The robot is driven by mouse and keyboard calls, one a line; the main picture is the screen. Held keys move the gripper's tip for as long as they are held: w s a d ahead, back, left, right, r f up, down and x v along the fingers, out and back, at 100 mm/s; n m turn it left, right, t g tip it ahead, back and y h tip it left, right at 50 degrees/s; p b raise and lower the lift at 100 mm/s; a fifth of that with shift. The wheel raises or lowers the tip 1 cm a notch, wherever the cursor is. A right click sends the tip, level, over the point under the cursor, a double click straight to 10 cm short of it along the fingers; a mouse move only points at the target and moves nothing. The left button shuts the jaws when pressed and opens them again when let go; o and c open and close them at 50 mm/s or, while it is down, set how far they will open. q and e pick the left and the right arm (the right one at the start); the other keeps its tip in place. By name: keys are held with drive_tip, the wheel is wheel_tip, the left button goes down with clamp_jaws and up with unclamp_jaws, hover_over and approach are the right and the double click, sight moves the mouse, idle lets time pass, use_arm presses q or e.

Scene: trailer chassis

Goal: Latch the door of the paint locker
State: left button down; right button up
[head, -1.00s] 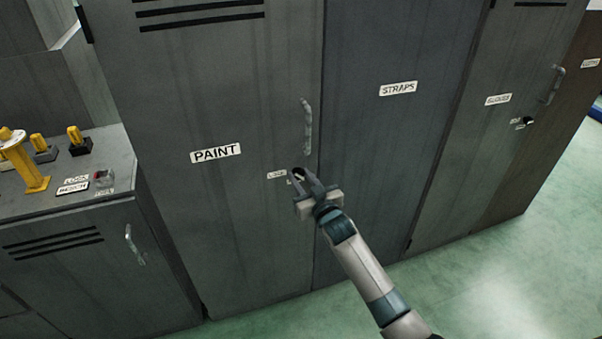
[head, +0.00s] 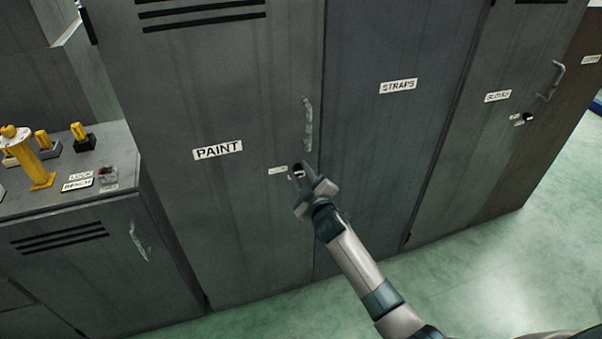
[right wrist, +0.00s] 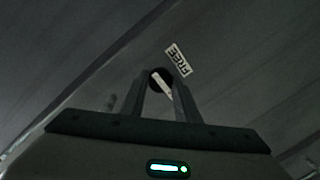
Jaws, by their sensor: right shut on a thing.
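The paint locker door (head: 225,220) is a tall grey door marked PAINT, standing flush with its frame as far as I can see. A curved metal handle (head: 307,125) is near its right edge. Below the handle is a small round dark latch knob (right wrist: 158,74) with a white pointer bar. A small label, probably LOCK (head: 278,170), is left of the knob in the head view. My right gripper (head: 299,170) is shut on the knob and partly hides it. My left gripper is out of view.
The STRAPS locker (head: 385,150) and the GLOVES locker (head: 480,150) stand to the right. A low bench cabinet (head: 95,225) with yellow fixtures (head: 38,165) on top stands to the left. Green floor (head: 480,270) in front is clear.

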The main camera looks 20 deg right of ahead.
idle(0.4)
drive_tip(key=o, duration=1)
drive_tip(key=shift+a, duration=0.1)
drive_tip(key=shift+s, duration=0.15)
